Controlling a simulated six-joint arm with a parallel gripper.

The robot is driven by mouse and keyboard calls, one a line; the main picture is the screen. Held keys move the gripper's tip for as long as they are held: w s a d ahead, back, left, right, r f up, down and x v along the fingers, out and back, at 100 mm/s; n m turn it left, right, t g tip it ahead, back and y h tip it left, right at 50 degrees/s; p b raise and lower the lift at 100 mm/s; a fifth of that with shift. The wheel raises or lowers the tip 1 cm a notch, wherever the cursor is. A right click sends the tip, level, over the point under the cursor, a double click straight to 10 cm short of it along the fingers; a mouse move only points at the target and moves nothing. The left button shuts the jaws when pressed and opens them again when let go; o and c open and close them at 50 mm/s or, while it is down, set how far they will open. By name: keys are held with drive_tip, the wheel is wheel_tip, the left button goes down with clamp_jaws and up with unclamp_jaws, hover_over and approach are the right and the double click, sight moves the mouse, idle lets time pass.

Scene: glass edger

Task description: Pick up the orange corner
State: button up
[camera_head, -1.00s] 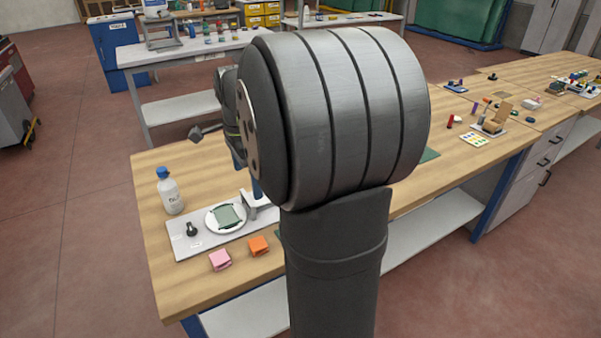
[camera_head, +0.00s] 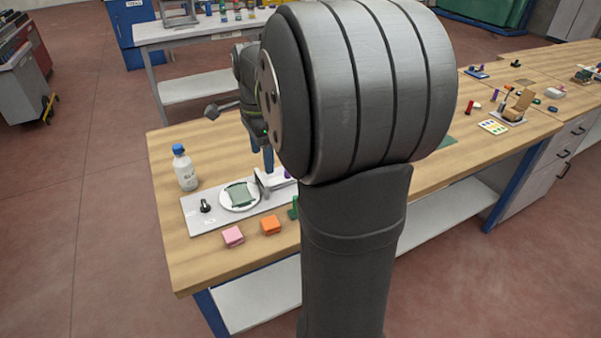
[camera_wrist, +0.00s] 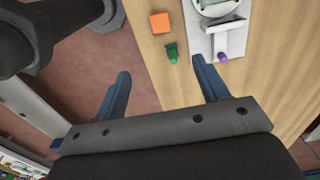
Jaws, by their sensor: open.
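The orange corner (camera_head: 270,224) is a small block on the wooden bench, in front of the grey plate of the glass edger (camera_head: 222,222) and right of a pink block (camera_head: 233,236). In the wrist view the orange corner (camera_wrist: 160,22) lies near the top, beyond my gripper. My gripper (camera_wrist: 160,80) has two blue fingers spread wide with nothing between them. It is apart from the orange corner. In the head view my arm hides much of the bench and most of my gripper.
A green piece (camera_wrist: 171,53) stands close to the orange corner. A purple piece (camera_wrist: 222,57) is by the edger. A white bottle with a blue cap (camera_head: 185,168) stands at the back left of the plate. The bench's front edge is close to the blocks.

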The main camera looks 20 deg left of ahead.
wheel_tip(320, 180, down, 6)
drive_tip(key=a, duration=0.2)
hover_over(266, 224)
drive_tip(key=shift+m, duration=0.3)
drive_tip(key=f, duration=0.7)
drive_tip(key=a+f, duration=0.1)
drive_tip(key=f, duration=0.3)
drive_tip(key=shift+w+f, duration=0.1)
drive_tip(key=shift+f, duration=0.25)
drive_tip(key=shift+d+f, duration=0.15)
drive_tip(key=shift+f, duration=0.8)
drive_tip(key=shift+d+f, duration=0.2)
drive_tip(key=shift+f, duration=0.7)
drive_tip(key=shift+d+f, duration=0.15)
drive_tip(key=shift+f, duration=0.8)
drive_tip(key=c, duration=1)
drive_tip(key=shift+c, duration=0.2)
